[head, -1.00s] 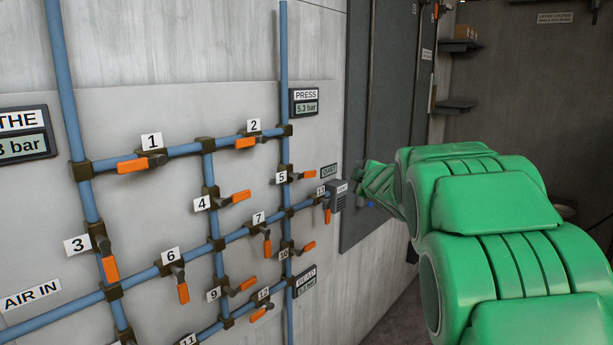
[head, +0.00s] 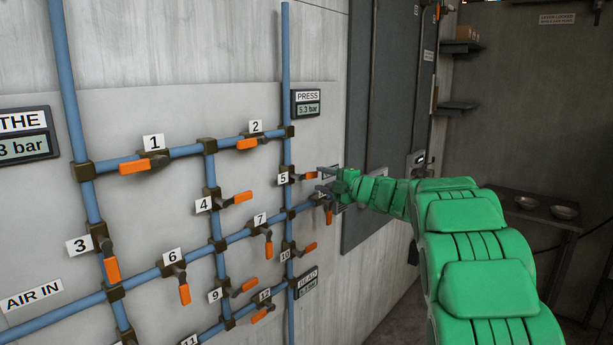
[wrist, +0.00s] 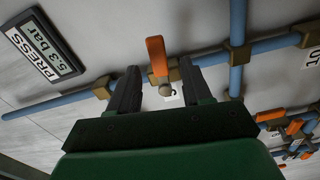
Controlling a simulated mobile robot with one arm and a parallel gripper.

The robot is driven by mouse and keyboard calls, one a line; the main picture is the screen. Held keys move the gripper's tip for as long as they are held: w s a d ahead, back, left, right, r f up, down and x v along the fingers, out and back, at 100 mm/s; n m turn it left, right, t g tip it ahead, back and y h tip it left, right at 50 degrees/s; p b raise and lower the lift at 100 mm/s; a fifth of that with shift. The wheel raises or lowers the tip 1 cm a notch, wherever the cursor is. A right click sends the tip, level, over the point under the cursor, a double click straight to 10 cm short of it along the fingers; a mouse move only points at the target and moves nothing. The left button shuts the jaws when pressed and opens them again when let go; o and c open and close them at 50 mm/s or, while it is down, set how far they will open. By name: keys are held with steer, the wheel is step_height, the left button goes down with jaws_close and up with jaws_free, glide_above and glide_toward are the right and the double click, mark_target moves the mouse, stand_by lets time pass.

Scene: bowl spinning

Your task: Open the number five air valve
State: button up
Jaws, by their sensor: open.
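Valve five, labelled 5 (head: 283,179), sits on the right upright blue pipe. Its orange handle (head: 309,175) points right, across the pipe. My gripper (head: 322,178) is open and empty, just right of that handle, with its fingers pointing left toward the panel. In the wrist view the orange handle (wrist: 156,55) appears between and slightly beyond the two dark fingertips of my gripper (wrist: 158,70). I cannot tell whether the fingers touch it. A white number label (wrist: 172,98) is partly hidden behind my gripper.
The PRESS display (head: 306,103) reads 5.3 bar above valve five. Valve 10 (head: 307,248) and valve 7 (head: 268,245) lie lower on the panel. Another orange handle (head: 328,216) hangs just below my gripper. A table with bowls (head: 564,212) stands far right.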

mark_target(313, 176)
steer(key=shift+x, duration=3.65)
steer(key=shift+d, duration=0.1)
jaws_close()
